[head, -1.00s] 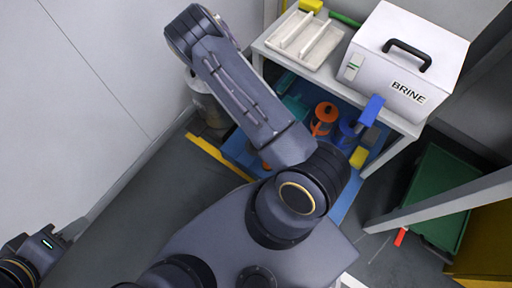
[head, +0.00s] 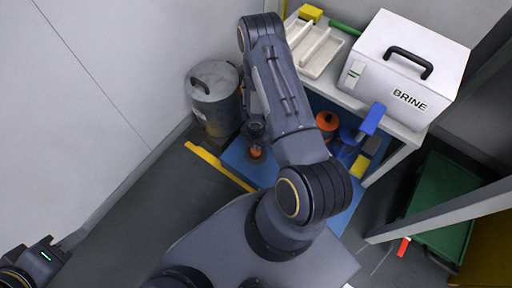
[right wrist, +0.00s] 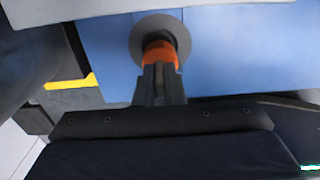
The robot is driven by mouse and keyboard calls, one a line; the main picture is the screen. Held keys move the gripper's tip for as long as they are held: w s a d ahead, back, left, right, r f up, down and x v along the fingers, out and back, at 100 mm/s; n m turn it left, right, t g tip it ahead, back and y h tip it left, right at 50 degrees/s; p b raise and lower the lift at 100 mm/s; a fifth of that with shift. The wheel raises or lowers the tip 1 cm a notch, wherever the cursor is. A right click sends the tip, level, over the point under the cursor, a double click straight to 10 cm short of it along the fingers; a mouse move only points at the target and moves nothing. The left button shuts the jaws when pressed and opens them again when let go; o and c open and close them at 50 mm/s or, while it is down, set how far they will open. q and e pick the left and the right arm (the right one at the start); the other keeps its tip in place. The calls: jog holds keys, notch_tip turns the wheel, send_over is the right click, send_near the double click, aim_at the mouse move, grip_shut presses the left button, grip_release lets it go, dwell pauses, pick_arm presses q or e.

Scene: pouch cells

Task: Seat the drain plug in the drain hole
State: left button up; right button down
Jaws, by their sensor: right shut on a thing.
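My right gripper (right wrist: 160,72) is shut on an orange plug-like piece (right wrist: 160,53), which I take as the drain plug. A dark grey disc (right wrist: 139,42) shows round the far end of the orange piece, against a blue surface; I cannot tell whether it is the plug's flange or the rim of a hole. In the head view the right gripper (head: 255,138) points down at the orange piece (head: 256,153) over the blue floor area. No drain hole is clearly visible. My left gripper (head: 72,240) is far off at the lower left, its jaws unclear.
A grey drum (head: 213,88) stands left of the arm by the wall. A white shelf holds the BRINE box (head: 410,75) and a white tray (head: 314,50). An orange container (head: 327,121) and blue items stand under it. A green bin (head: 440,205) is at the right.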

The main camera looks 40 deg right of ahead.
aim_at(256, 152)
jog(key=shift+f+b, duration=0.65)
jog(key=shift+f, duration=0.9)
jog(key=shift+f, duration=0.15)
jog(key=c, duration=1.5)
grip_release()
